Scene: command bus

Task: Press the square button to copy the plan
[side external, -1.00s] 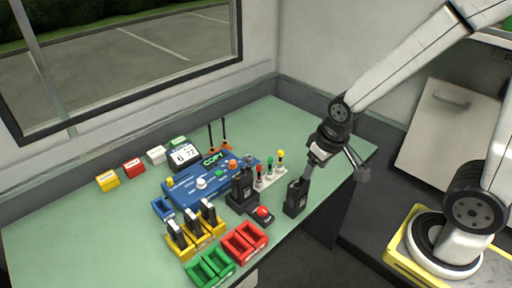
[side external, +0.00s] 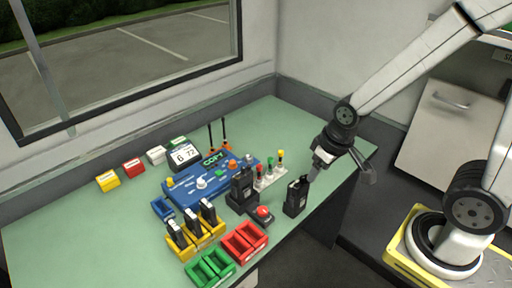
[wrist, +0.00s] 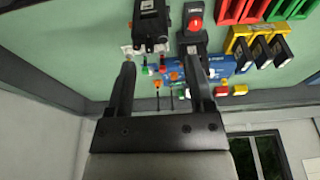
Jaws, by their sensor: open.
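The blue panel (side external: 190,200) stands on the green table, with a dark sign reading COPY (side external: 213,158) behind it. Its top bears several small coloured buttons, including a white one (side external: 201,184), an orange one (side external: 233,164) and a green one (side external: 221,174). They are too small to tell which is square. In the wrist view the panel (wrist: 222,67) lies beyond my fingertips, partly hidden. My gripper (wrist: 160,65) is open and empty.
Yellow (side external: 205,240), red (side external: 245,240) and green (side external: 211,268) trays line the front.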

